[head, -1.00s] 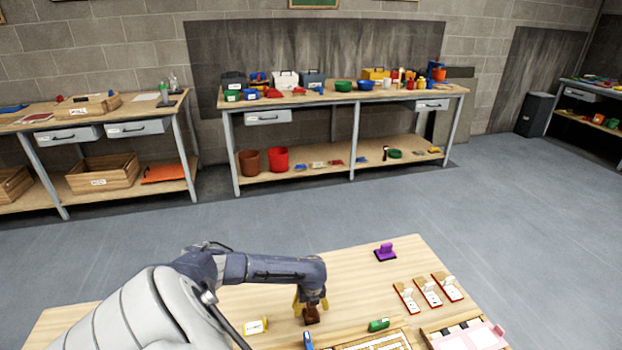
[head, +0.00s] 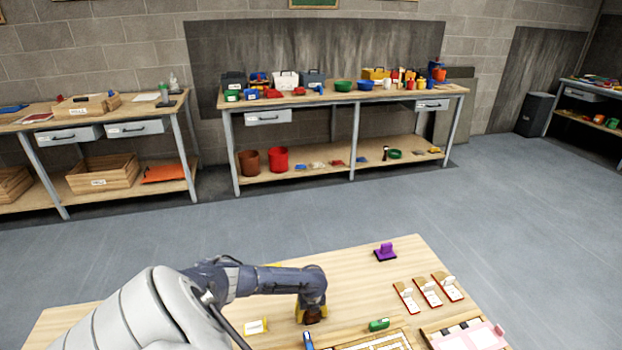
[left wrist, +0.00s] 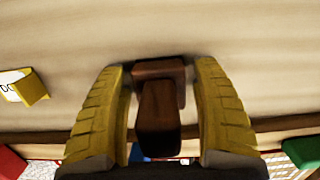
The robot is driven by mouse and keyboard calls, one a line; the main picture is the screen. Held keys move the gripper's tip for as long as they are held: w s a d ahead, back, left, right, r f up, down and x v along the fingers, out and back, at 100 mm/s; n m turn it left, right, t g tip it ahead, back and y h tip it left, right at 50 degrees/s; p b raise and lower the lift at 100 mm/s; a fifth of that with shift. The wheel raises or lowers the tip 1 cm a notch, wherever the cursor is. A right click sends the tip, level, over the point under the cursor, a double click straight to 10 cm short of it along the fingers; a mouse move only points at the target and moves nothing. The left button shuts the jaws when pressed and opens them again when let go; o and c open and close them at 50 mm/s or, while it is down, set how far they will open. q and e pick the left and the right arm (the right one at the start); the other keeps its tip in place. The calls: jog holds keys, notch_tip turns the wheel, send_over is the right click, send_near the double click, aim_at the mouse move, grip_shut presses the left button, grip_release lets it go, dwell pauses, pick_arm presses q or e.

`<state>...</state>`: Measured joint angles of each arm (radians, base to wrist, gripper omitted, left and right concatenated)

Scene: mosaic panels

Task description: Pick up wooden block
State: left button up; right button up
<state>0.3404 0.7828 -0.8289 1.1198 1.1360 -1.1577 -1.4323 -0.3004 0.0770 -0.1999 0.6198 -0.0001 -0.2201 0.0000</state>
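The wooden block (head: 312,319) is dark brown and sits on the light wood table, partly hidden by my left gripper in the head view. In the left wrist view the block (left wrist: 159,108) shows a flat brown part with a darker raised part nearer the camera. My left gripper (head: 310,314) is low over the table at the block. In the left wrist view its yellow fingers (left wrist: 164,85) stand on either side of the block, with a narrow gap visible on the right. My right gripper is not in view.
A yellow labelled piece (head: 255,326) lies left of the block. A green piece (head: 379,324) and a blue piece (head: 308,341) lie close by. Red-and-white holders (head: 428,292), a purple piece (head: 385,252) and a pink panel (head: 470,337) are to the right.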

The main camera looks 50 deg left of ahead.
pick_arm(q)
jog(key=c, duration=1)
jog(key=shift+r, duration=0.1)
notch_tip(320, 180, up, 20)
